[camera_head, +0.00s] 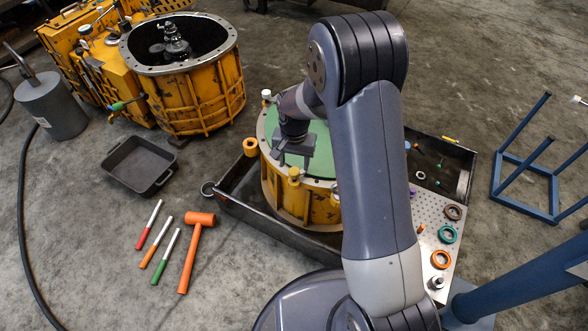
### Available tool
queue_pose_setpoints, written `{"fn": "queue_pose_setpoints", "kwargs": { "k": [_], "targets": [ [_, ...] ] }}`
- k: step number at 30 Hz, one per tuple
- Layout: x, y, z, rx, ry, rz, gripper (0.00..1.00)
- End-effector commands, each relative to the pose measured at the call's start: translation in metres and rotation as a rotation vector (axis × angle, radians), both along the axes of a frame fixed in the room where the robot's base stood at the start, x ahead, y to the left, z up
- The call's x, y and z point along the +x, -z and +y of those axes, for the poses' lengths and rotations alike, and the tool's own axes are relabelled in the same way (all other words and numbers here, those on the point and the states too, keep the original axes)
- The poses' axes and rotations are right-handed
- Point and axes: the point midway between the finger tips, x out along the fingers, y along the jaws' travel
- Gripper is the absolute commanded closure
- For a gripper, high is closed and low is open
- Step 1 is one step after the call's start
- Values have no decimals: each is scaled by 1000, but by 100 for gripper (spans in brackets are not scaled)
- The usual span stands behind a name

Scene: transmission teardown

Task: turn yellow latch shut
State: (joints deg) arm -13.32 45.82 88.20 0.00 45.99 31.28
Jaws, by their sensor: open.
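A yellow housing (277,183) with a green top cover (322,150) stands in a dark tray. A small yellow piece (294,176), which looks like a latch, sits on the near rim of the cover. A yellow-orange fitting (250,147) sticks out at the left rim, and a pale-capped one (266,95) stands at the far left rim. My gripper (293,162) points down over the near part of the cover, close to the small yellow piece. Its jaws are open. I cannot tell whether it touches the piece. My arm hides the right side of the housing.
A larger open yellow housing (195,95) stands at the upper left. An orange mallet (192,252), several markers and a black pan (139,166) lie on the floor. A blue frame (527,187) stands right.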

Motion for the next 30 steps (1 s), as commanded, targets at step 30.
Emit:
{"fn": "queue_pose_setpoints", "kwargs": {
  "k": [30],
  "targets": [
    [0,36,0,0,0,0,80]
  ]
}}
